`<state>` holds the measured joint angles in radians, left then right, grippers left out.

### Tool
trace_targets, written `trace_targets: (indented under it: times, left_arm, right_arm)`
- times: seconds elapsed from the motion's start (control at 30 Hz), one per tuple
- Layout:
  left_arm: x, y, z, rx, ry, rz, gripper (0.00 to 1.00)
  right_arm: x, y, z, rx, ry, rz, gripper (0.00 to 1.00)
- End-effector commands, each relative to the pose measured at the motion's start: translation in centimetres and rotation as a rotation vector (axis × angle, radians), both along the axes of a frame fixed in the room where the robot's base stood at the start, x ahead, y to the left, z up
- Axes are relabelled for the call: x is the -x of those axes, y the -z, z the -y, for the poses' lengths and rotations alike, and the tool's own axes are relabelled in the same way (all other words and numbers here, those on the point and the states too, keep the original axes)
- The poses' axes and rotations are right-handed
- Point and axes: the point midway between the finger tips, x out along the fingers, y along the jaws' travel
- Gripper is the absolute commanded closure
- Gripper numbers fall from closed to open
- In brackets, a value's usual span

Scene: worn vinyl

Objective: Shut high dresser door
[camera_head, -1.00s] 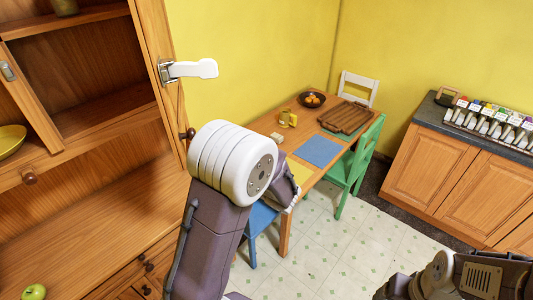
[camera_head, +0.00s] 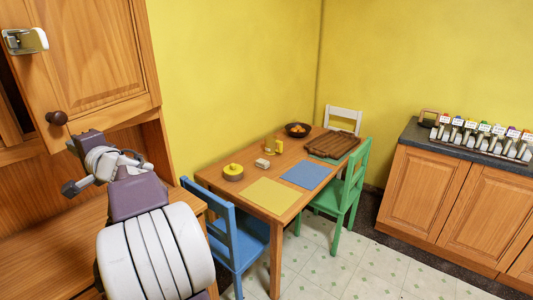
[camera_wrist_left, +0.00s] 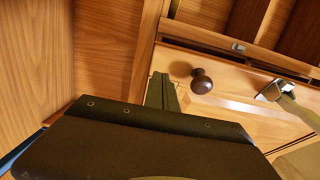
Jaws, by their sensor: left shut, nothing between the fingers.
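The high dresser door (camera_head: 95,55) is a wooden panel with a dark round knob (camera_head: 57,117) and a white-and-metal latch (camera_head: 25,40). It stands nearly across the upper cupboard, with a dark gap along its free edge. The wrist view shows the knob (camera_wrist_left: 202,82), the latch (camera_wrist_left: 272,92) and this gap beside a metal catch plate (camera_wrist_left: 238,47) on the frame. My left gripper (camera_head: 88,138) is shut and empty, just below the door's lower edge near the knob. Its finger (camera_wrist_left: 162,92) shows beside the knob; contact with the door is unclear. My right gripper is out of view.
The dresser's counter (camera_head: 50,225) lies below the door. A table (camera_head: 250,183) with a blue chair (camera_head: 235,240) and a green chair (camera_head: 345,195) stands to the right. A counter cabinet (camera_head: 450,205) is at far right. Tiled floor (camera_head: 330,260) is clear between.

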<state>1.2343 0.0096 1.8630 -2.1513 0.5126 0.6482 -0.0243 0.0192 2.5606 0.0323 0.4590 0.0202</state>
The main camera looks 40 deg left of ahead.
Motion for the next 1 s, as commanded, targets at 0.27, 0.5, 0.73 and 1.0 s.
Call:
trace_targets:
  times: [0.27,0.5,0.73,1.0]
  left_arm:
    - [3.5,0.6,-6.9,0.005,0.033,0.001,1.0]
    - [4.9,-0.2,-12.0,0.009,0.156,0.0,1.0]
    - [5.0,-0.2,-13.7,0.009,0.209,-0.001,1.0]
    - [4.9,-0.3,-13.7,0.008,0.208,-0.001,1.0]
  right_arm:
    - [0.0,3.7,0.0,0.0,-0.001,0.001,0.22]
    - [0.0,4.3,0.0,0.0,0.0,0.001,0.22]
    - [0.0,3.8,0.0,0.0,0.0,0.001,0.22]
    - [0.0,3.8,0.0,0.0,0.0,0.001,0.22]
